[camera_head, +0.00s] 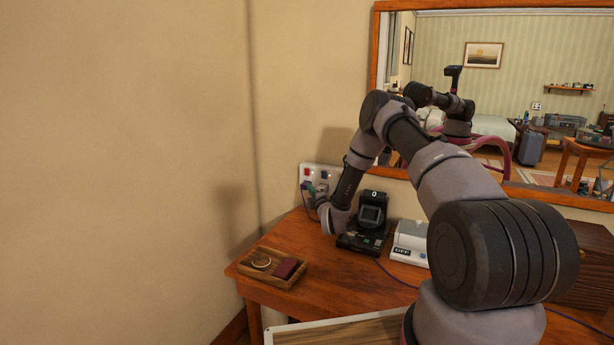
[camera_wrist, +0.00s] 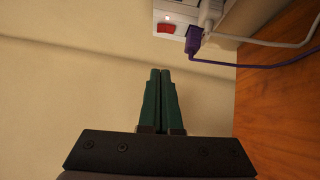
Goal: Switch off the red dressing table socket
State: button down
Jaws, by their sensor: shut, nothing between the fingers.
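In the wrist view the red switch (camera_wrist: 166,29) is at the top, beside a small pale light and a purple plug (camera_wrist: 193,38). My gripper (camera_wrist: 160,71) has its dark green fingers together and empty. In that view its tips are below the switch, over bare wall, and apart from it. In the head view my arm reaches down near the panel; the fingertips are not clear there.
The dressing table (camera_head: 325,270) holds a wooden tray (camera_head: 285,281) with small items, a black device (camera_head: 372,213) and a white box (camera_head: 409,238) marked OFF. A white plug and cables (camera_wrist: 285,43) are close to the switch. The mirror (camera_head: 440,60) hangs behind my arm.

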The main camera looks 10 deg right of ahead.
send_near(307, 172)
jog(key=w+a, duration=0.3)
jog(key=a, duration=0.1)
jog(key=shift+w+d+r, duration=0.2)
jog(key=shift+w+d, duration=0.1)
jog(key=shift+w, duration=0.3)
jog(key=shift+w+d+r, duration=0.2)
jog(key=shift+w+d, duration=0.1)
jog(key=shift+w, duration=0.3)
jog(key=shift+w+d+r, duration=0.2)
jog(key=shift+w+d, duration=0.1)
jog(key=shift+w, duration=0.25)
